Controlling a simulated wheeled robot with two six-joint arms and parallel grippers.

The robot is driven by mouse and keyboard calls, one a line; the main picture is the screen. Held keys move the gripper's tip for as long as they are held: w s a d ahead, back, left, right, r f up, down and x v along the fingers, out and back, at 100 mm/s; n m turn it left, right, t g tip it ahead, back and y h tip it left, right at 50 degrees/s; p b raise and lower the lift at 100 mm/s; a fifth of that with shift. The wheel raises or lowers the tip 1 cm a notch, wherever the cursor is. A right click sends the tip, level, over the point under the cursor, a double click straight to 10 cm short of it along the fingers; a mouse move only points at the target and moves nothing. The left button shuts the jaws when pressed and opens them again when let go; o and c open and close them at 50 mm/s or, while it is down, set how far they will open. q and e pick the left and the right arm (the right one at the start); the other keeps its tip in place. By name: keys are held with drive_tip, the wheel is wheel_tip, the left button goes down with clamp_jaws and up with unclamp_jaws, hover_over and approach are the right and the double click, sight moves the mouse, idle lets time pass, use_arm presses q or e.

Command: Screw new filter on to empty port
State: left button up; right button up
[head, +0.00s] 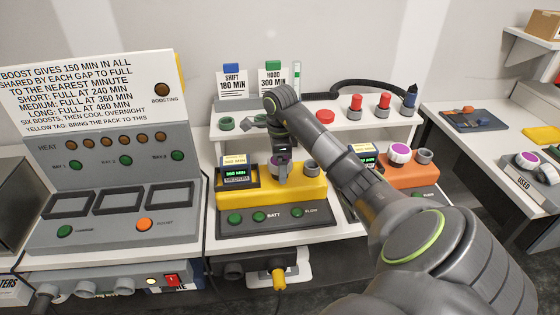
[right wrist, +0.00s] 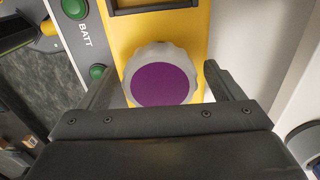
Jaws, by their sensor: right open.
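A filter with a white ribbed rim and purple top (right wrist: 161,86) sits on the yellow unit (head: 240,202). My right gripper (right wrist: 158,78) is open around it, one finger on each side, apart from the rim as far as I can see. In the head view my right gripper (head: 283,168) comes down over the yellow unit and mostly hides this filter. A grey port (head: 312,166) with no purple top stands beside it. The orange unit (head: 398,175) carries another purple-topped filter (head: 400,153) and a bare grey port (head: 424,156). My left gripper is not in view.
A shelf behind holds green rings (head: 226,123), a red cap (head: 325,116), red-topped parts (head: 355,103) and labelled cards (head: 232,84). A grey panel (head: 110,175) stands at the left. A tray marked USED (head: 524,182) with purple-topped filters is at the right.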

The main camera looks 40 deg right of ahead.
drive_tip(key=c, duration=1.1)
drive_tip(key=m+p, duration=0.1)
drive_tip(key=m, duration=0.5)
drive_tip(key=m+p, duration=0.2)
drive_tip(key=m, duration=0.4)
drive_tip(key=shift+r+m, duration=0.1)
drive_tip(key=shift+m, duration=0.3)
drive_tip(key=m+p, duration=0.1)
drive_tip(key=m, duration=0.3)
drive_tip(key=shift+m+p, duration=0.3)
drive_tip(key=shift+p, duration=0.05)
drive_tip(key=m+p, duration=0.1)
drive_tip(key=m, duration=0.2)
drive_tip(key=m+p, duration=0.2)
drive_tip(key=m, duration=0.2)
drive_tip(key=shift+m, duration=0.4)
drive_tip(key=shift+m+p, duration=0.6)
drive_tip(key=shift+m, duration=0.6)
